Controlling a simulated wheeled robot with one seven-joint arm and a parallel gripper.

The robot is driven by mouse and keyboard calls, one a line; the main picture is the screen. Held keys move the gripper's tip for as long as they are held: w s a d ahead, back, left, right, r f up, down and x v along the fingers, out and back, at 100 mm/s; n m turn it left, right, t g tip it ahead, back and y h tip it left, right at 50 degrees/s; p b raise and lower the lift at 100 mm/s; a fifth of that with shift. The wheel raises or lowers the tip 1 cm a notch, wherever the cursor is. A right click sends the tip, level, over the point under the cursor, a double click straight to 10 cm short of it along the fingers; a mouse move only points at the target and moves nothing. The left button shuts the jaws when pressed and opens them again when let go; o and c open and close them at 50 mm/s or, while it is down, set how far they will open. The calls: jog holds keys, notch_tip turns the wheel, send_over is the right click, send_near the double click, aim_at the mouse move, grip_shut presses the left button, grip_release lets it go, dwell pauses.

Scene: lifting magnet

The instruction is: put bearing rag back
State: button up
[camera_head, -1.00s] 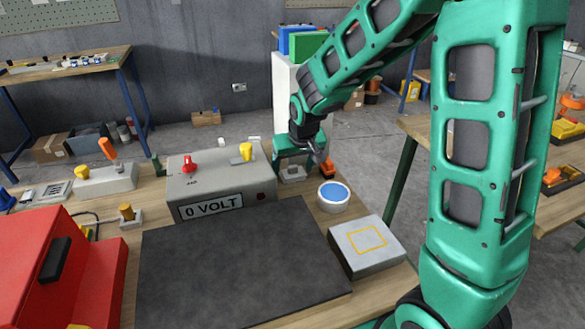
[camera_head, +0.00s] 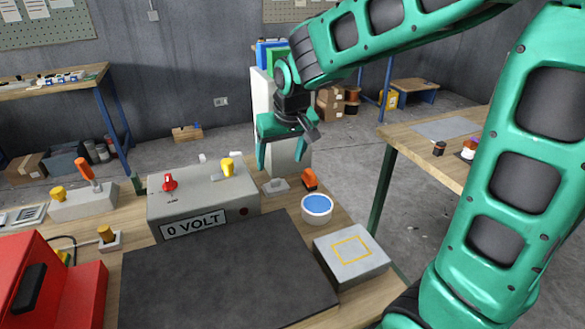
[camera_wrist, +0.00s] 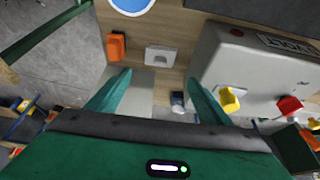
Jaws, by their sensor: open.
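My gripper (camera_head: 285,160) hangs with its fingers apart above the back right part of the bench, beyond the control box. The gripper also shows in the wrist view (camera_wrist: 158,80), with nothing between its fingertips. A small, flat, pale grey piece (camera_head: 275,186) lies on the bench below it and shows ahead of the fingers in the wrist view (camera_wrist: 161,56). It may be the bearing rag, but I cannot tell for sure. It lies apart from the fingers, beside a small orange object (camera_head: 310,179).
A white round container with a blue top (camera_head: 317,208) and a grey block with a yellow square outline (camera_head: 350,256) stand at the right. The control box marked 0 VOLT (camera_head: 203,203) stands left of my gripper. A dark mat (camera_head: 228,275) lies in front, clear.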

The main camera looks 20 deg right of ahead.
jog(key=s+d+m+g+h, duration=0.15)
jog(key=s+d+m, duration=0.25)
jog(key=s+d, duration=1.05)
jog(key=s+d+f+m+g+y, duration=0.1)
jog(key=s+d+f+m+g, duration=0.1)
jog(key=s, duration=1.4)
jog(key=shift+s+d+f+g+y, duration=0.2)
jog(key=shift+d+g+y, duration=0.15)
jog(key=shift+d+g, duration=0.1)
jog(key=shift+w+f, duration=0.25)
jog(key=shift+w, duration=0.4)
